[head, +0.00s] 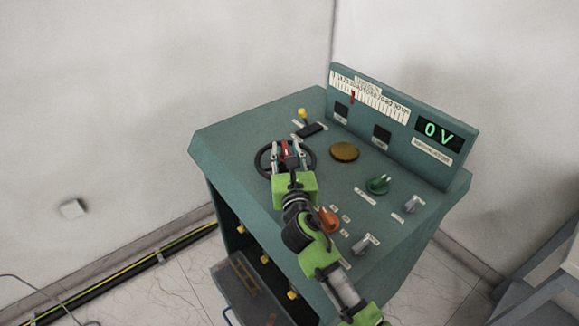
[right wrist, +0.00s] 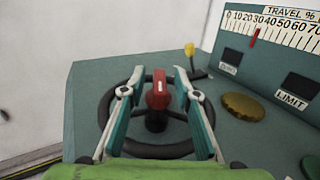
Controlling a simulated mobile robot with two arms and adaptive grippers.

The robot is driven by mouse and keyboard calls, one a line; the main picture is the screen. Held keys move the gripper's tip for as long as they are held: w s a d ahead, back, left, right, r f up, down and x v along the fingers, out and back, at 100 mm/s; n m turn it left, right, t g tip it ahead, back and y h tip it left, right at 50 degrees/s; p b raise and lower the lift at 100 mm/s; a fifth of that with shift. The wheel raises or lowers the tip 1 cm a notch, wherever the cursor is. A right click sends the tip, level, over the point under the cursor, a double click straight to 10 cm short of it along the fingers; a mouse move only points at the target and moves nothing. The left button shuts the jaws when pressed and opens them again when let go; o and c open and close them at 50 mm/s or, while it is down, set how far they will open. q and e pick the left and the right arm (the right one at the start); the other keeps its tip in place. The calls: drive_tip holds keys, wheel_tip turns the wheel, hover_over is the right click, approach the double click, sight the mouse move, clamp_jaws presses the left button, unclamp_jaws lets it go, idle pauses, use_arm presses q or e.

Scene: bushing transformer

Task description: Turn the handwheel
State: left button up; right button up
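The black handwheel (head: 258,161) lies on the sloping top of the green console, at its left part. My right gripper (head: 288,148) is over the wheel. Its two fingers (right wrist: 159,76) stand on either side of the red block, with a visible gap on each side, so it is open and holds nothing. The gripper body hides part of the near rim. My left gripper is not in view.
The console (head: 228,140) has a raised back panel with a travel scale, red pointer (head: 352,97) and "0 V" display (head: 439,134). A brass disc (head: 344,152), a green knob (head: 378,184), an orange knob (head: 328,220) and a yellow-tipped lever (right wrist: 190,50) stand near the wheel.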

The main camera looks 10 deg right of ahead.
drive_tip(key=s, duration=0.7)
drive_tip(key=s+a, duration=0.1)
drive_tip(key=s, duration=0.2)
drive_tip(key=shift+s, duration=0.3)
